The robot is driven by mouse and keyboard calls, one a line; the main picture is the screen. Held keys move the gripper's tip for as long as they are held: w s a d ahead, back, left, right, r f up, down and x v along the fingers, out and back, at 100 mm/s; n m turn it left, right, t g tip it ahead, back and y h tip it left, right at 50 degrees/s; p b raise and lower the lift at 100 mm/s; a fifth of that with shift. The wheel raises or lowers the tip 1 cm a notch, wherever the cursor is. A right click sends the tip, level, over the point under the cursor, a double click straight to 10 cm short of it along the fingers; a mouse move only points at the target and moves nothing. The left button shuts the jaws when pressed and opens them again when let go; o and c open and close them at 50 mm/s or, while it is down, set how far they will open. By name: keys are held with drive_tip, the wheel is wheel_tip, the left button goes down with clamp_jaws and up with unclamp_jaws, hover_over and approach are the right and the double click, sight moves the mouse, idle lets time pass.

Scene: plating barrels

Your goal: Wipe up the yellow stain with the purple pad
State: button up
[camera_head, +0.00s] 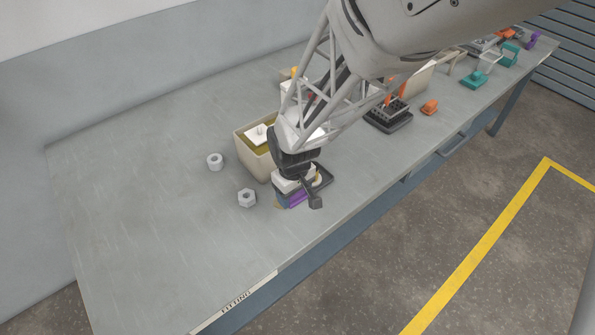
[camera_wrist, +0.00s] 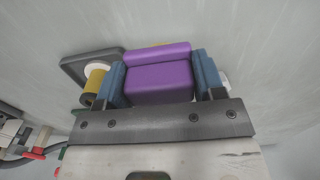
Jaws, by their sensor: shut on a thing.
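The purple pad (camera_head: 299,199) is between the blue fingers of my gripper (camera_head: 291,199), low at the table near its front edge. In the wrist view the purple pad (camera_wrist: 158,80) fills the space between both fingers of my gripper (camera_wrist: 160,76), which is shut on it. A small yellow patch (camera_head: 278,206) shows at table level by the left finger. In the wrist view a thin yellow strip (camera_wrist: 150,47) shows along the pad's far edge. The rest of the yellow stain is hidden by pad and gripper. I cannot tell whether the pad touches the table.
A dark tray (camera_head: 326,178) is right beside my gripper; a yellow and white roll (camera_wrist: 96,83) lies at it. A beige bin (camera_head: 254,164) stands behind. Two grey nuts, one farther back (camera_head: 215,161) and one nearer (camera_head: 247,198), lie left. The table's left part is clear.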

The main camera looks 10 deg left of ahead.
drive_tip(key=shift+r, duration=1.45)
drive_tip(key=shift+w+d+f, duration=0.3)
drive_tip(key=shift+w+f, duration=0.05)
drive_tip(key=shift+f, duration=0.1)
drive_tip(key=shift+f, duration=0.1)
